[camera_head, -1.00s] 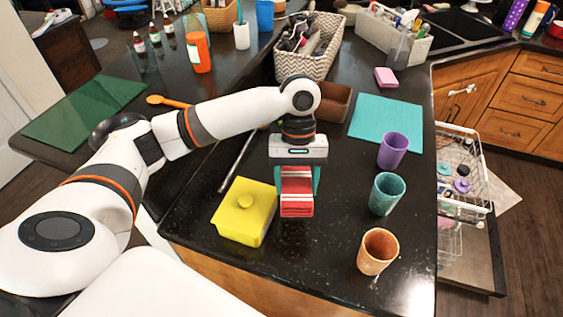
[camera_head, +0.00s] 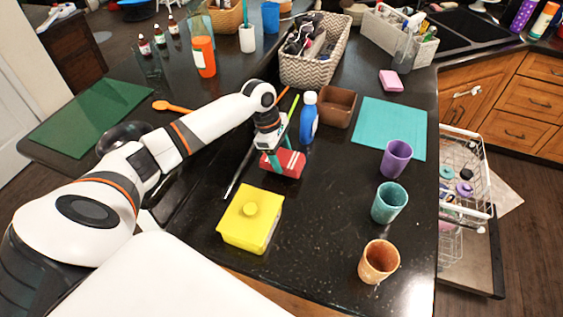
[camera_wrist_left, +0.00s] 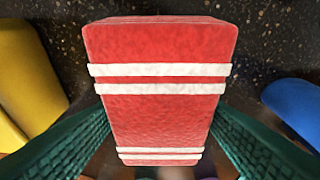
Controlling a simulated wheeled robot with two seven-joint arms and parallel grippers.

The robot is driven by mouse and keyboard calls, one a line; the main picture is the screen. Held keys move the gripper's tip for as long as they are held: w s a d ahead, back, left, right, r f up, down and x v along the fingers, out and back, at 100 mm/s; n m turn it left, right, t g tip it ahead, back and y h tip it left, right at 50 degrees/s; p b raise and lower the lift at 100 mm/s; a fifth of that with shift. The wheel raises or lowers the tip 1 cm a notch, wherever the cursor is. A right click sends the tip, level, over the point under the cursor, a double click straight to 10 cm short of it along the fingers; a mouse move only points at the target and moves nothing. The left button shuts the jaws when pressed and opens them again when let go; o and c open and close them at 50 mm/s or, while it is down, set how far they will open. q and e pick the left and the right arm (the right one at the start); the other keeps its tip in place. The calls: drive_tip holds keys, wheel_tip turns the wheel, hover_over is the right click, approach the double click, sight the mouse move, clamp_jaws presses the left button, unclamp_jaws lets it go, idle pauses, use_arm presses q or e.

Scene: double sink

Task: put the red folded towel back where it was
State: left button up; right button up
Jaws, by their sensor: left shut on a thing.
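The red folded towel (camera_head: 289,163) has white stripes and is held between the green fingers of my left gripper (camera_head: 283,158). In the head view it is over the dark counter, behind the yellow lidded box and in front of the blue bottle. In the left wrist view the towel (camera_wrist_left: 160,100) fills the middle, with a green finger on each side. I cannot tell whether it touches the counter. My right gripper is not in view.
A yellow box (camera_head: 240,232) is in front of the towel, a blue bottle (camera_head: 308,122) behind it. A brown container (camera_head: 338,107) and teal mat (camera_head: 400,128) are farther back. Purple (camera_head: 396,160), teal (camera_head: 388,204) and orange (camera_head: 379,263) cups stand right.

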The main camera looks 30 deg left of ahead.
sight(279, 156)
use_arm(q)
wheel_tip(279, 156, down, 3)
drive_tip(key=shift+s+f, duration=0.1)
drive_tip(key=shift+f, duration=0.15)
drive_tip(key=shift+p, duration=0.3)
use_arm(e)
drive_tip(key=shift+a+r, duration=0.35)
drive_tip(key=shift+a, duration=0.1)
use_arm(q)
drive_tip(key=o, duration=0.9)
drive_tip(key=shift+o, duration=0.2)
drive_tip(key=shift+f, duration=0.1)
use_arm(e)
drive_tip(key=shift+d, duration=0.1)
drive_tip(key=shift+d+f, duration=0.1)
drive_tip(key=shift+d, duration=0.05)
use_arm(q)
drive_tip(key=b+v, duration=0.1)
drive_tip(key=v, duration=1)
drive_tip(key=shift+r+b, duration=0.3)
drive_tip(key=shift+b, duration=0.05)
drive_tip(key=shift+a+r, duration=0.1)
drive_tip(key=shift+r, duration=0.25)
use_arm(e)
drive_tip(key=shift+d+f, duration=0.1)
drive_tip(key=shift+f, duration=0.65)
